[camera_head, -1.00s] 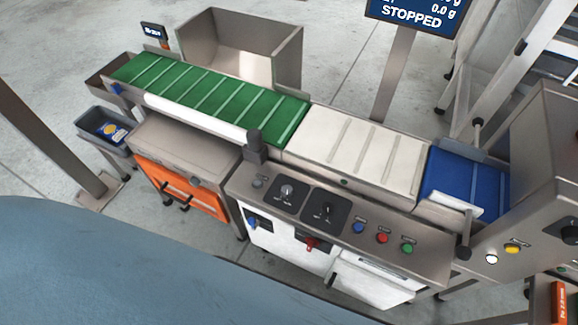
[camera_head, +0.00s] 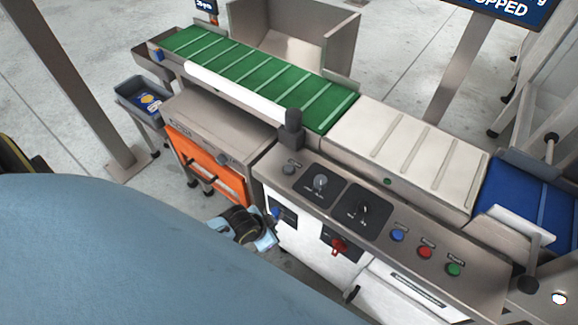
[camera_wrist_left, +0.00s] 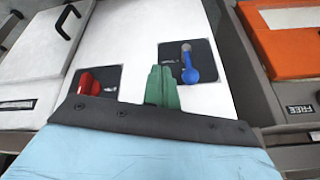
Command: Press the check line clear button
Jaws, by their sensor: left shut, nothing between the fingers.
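On the steel control panel (camera_head: 330,205) in the head view sit a blue button (camera_head: 398,235), a red button (camera_head: 425,252) and a green button (camera_head: 454,269) in a row. A small grey button (camera_head: 290,169) is at the panel's left end. Their labels are too small to read. Part of my left wrist shows low in front of the white cabinet (camera_head: 310,247), below the panel. In the left wrist view my left gripper (camera_wrist_left: 162,86) has its green fingers together and empty, in front of the white cabinet face. My right gripper is out of view.
The cabinet front carries a red handle (camera_wrist_left: 88,84) and a blue handle (camera_wrist_left: 189,70). Two dark dial plates (camera_head: 320,184) lie beside the buttons. A dark post (camera_head: 291,130) rises at the panel's rear edge. Green (camera_head: 250,75), white (camera_head: 410,150) and blue (camera_head: 530,200) belts run behind.

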